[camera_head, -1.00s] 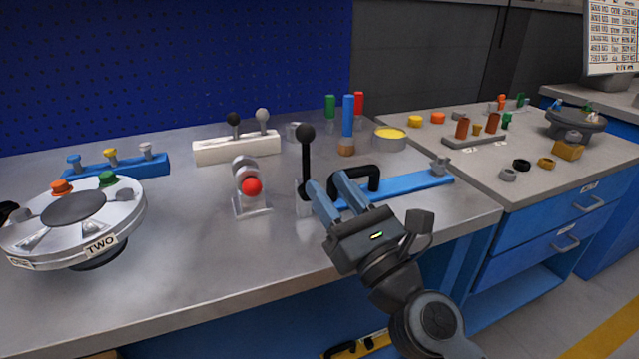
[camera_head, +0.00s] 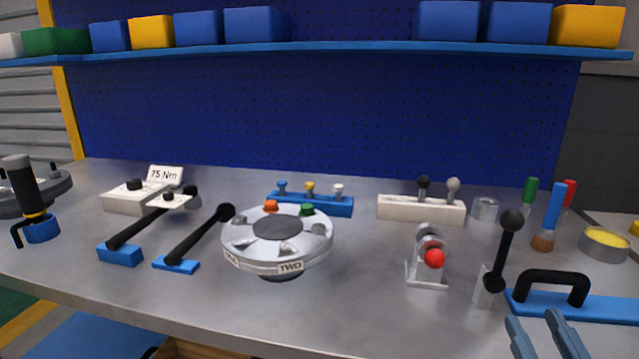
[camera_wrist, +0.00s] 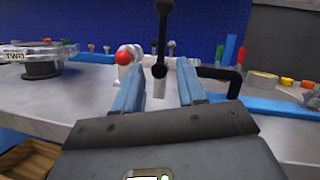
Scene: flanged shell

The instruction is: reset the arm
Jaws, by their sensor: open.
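My gripper (camera_head: 541,338) shows at the bottom right of the head view, only its two blue-grey fingers in the frame. The fingers are apart with nothing between them; the wrist view shows the same open gripper (camera_wrist: 158,90). Beyond the fingertips in the wrist view stands a black upright lever with a ball knob (camera_wrist: 162,40), which I cannot see touching them. In the head view this lever (camera_head: 505,250) stands left of a blue plate with a black handle (camera_head: 552,285). The rest of my arm is out of the head view.
The round silver flanged shell labelled TWO (camera_head: 278,240) stands mid-bench. A blue shelf (camera_head: 330,49) with bins runs above. The bench's front strip is clear.

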